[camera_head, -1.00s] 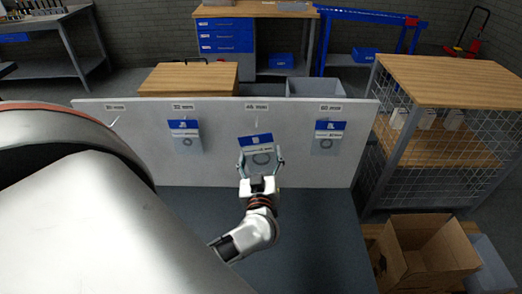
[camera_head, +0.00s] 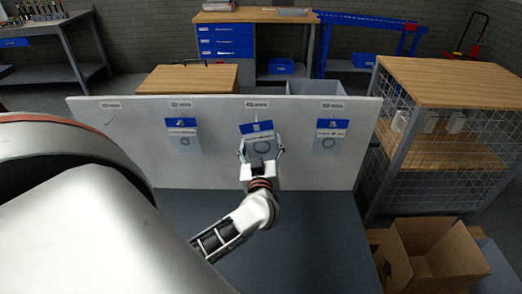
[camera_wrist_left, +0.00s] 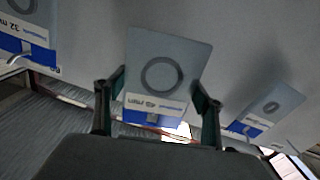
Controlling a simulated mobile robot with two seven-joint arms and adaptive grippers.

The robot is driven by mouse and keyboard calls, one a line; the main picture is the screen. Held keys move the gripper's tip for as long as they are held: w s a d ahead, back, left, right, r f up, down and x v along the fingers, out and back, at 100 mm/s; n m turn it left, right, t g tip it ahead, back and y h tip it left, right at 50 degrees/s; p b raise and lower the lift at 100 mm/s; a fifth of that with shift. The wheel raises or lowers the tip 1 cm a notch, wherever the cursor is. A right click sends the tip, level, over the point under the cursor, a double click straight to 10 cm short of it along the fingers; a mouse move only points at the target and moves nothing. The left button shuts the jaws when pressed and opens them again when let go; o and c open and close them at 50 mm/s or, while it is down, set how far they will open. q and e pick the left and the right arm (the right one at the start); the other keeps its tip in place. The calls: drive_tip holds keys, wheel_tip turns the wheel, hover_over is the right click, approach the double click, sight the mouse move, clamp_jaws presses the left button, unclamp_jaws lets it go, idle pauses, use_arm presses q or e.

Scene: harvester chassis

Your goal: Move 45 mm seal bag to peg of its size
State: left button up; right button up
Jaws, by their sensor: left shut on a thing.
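A seal bag (camera_head: 257,127) with a blue-and-white header and a dark ring is held by my left gripper (camera_head: 262,150) in front of the grey peg board (camera_head: 320,175). It is nearly upright under the third label from the left. In the left wrist view the bag (camera_wrist_left: 165,60) lies between the two fingers (camera_wrist_left: 159,82), upside down. A leftmost peg (camera_head: 109,118) shows bare. My right gripper is not in view.
Similar bags hang to the left (camera_head: 183,140) and right (camera_head: 327,143) of the held one, each close by. A mesh-sided shelf (camera_head: 440,80) stands right of the board, an open cardboard box (camera_head: 440,262) below it. The dark surface (camera_head: 310,235) before the board is clear.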

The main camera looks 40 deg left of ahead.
use_arm(q)
drive_tip(key=shift+f+b+x, duration=0.1)
drive_tip(key=shift+b+x, duration=0.45)
drive_tip(key=shift+x, duration=0.25)
drive_tip(key=shift+f+b+x, duration=0.15)
drive_tip(key=shift+b+x, duration=0.4)
drive_tip(key=shift+x, duration=0.25)
drive_tip(key=shift+w+a+f+p, duration=0.1)
drive_tip(key=shift+w+a+p, duration=0.2)
drive_tip(key=shift+p, duration=0.2)
drive_tip(key=shift+w+a+f+p, duration=0.1)
drive_tip(key=shift+f+p, duration=0.2)
drive_tip(key=shift+p, duration=0.2)
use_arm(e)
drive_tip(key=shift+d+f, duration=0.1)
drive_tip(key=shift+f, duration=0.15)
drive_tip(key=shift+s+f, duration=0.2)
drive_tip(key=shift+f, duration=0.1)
use_arm(q)
drive_tip(key=o, duration=1.1)
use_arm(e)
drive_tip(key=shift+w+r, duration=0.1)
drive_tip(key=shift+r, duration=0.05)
